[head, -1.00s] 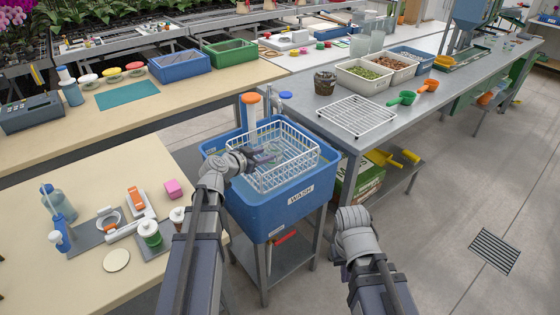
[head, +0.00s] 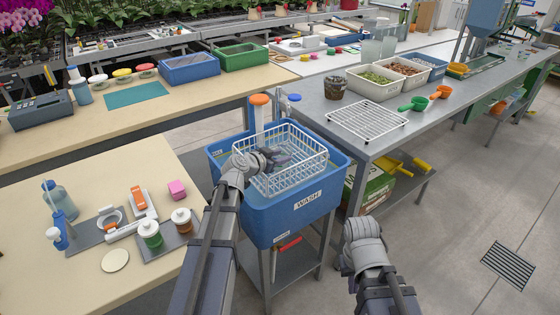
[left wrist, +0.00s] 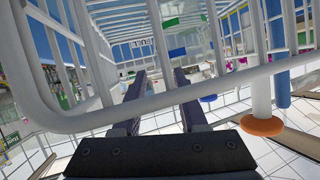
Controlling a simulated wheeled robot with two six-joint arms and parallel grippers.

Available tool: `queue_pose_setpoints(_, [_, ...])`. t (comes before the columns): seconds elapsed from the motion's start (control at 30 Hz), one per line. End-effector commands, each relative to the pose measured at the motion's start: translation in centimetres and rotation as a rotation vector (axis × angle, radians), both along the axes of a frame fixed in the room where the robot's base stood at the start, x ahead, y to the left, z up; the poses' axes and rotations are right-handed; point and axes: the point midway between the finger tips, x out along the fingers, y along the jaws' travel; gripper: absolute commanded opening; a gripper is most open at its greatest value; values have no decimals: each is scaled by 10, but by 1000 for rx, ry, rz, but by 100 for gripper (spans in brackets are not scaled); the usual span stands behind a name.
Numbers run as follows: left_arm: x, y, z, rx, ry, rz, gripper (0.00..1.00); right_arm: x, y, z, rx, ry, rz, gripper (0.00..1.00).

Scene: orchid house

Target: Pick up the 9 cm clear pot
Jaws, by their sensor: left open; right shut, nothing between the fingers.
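I cannot make out the 9 cm clear pot with certainty in either view. The white wire basket (head: 294,181) sits in the blue wash tub (head: 300,228). My left gripper (head: 279,157) is over the inside of the basket in the head view, its fingers apart. In the left wrist view the open fingers (left wrist: 158,82) point forward with the white basket wires (left wrist: 200,92) around and across them, and nothing clear shows between them. My right gripper (head: 344,264) is low, right of the tub, mostly hidden by its wrist, shut and empty.
An orange-capped white cylinder (head: 260,113) stands at the tub's back edge. Right of the tub is the grey bench with a white wire rack (head: 367,122). The floor at right is open.

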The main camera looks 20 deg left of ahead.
Motion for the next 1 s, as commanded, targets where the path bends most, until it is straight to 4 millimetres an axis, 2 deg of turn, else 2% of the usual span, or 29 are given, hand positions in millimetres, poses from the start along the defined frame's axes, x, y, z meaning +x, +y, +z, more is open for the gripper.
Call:
queue_pose_setpoints(0.03, [10,-4,-3,-1,1,-2,42,0,0,-3,0,0,0,0])
queue_pose_setpoints(0.2, [30,-12,-12,0,0,-1,42,0,0,-12,0,0,0,0])
queue_pose_setpoints(0.47, [30,-13,-11,-1,0,0,41,0,0,-11,0,0,0,0])
queue_pose_setpoints(0.83, [30,-13,-11,-1,1,-1,0,0,0,-11,0,0,0,0])
queue_pose_setpoints(1.0, [30,-13,-11,-1,1,-1,0,0,0,-11,0,0,0,0])
